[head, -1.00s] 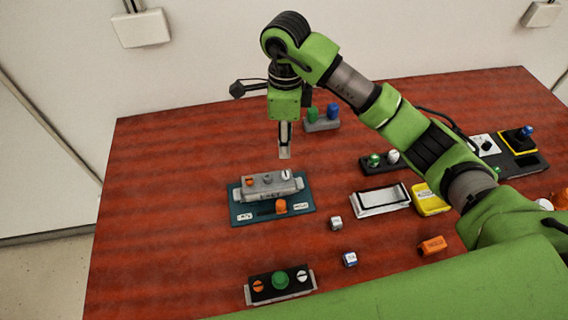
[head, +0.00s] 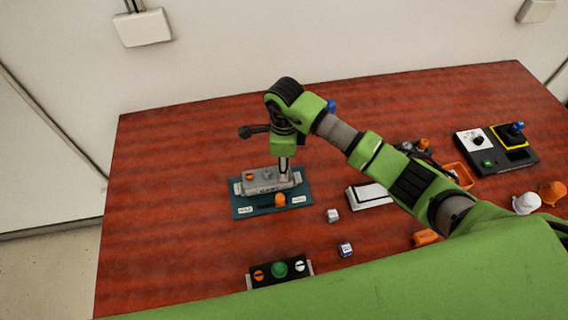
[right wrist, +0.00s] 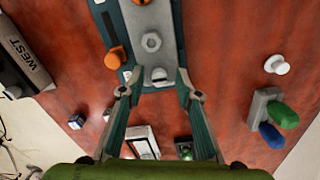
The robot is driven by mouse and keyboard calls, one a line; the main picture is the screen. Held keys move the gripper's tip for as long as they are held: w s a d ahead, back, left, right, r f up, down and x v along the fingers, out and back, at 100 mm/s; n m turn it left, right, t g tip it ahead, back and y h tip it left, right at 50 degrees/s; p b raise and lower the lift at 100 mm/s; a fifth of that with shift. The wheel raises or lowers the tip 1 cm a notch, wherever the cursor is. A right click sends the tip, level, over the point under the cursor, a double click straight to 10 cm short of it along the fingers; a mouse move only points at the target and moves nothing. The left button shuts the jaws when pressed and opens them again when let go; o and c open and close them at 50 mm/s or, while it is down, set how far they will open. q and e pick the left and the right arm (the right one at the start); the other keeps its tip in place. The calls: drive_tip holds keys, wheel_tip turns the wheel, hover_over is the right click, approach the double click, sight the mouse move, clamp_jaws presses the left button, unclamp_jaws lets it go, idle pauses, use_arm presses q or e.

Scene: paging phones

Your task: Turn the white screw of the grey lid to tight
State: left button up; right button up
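The grey lid (head: 255,187) lies on a teal base (head: 243,207), with an orange screw (head: 249,177) at its left end. In the right wrist view the lid (right wrist: 150,20) carries a grey hex nut (right wrist: 151,41) in the middle and the slotted white screw (right wrist: 159,75) at the near end. My right gripper (head: 284,176) points down at the lid's right end and hides the white screw in the head view. In the right wrist view its fingers (right wrist: 158,80) are apart, one either side of the white screw, with gaps visible. My left gripper is not in view.
An orange knob (head: 280,199) stands on the base's front. Small cubes (head: 333,215) and (head: 346,249) lie to the right. A black block with a green knob (head: 279,269) is in front. A control panel (head: 490,160) stands far right. Table left of the base is clear.

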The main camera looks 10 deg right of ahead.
clamp_jaws()
drive_tip(key=shift+m, duration=0.3)
drive_tip(key=m+b, duration=0.2)
drive_tip(key=m, duration=0.1)
drive_tip(key=shift+f, duration=0.1)
drive_tip(key=m+b, duration=0.2)
drive_tip(key=m, duration=0.2)
drive_tip(key=m+b, duration=0.2)
drive_tip(key=m, duration=0.3)
drive_tip(key=shift+b, duration=0.4)
drive_tip(key=m+b, duration=0.1)
drive_tip(key=m, duration=0.4)
drive_tip(key=shift+m+b, duration=0.3)
drive_tip(key=shift+r, duration=0.2)
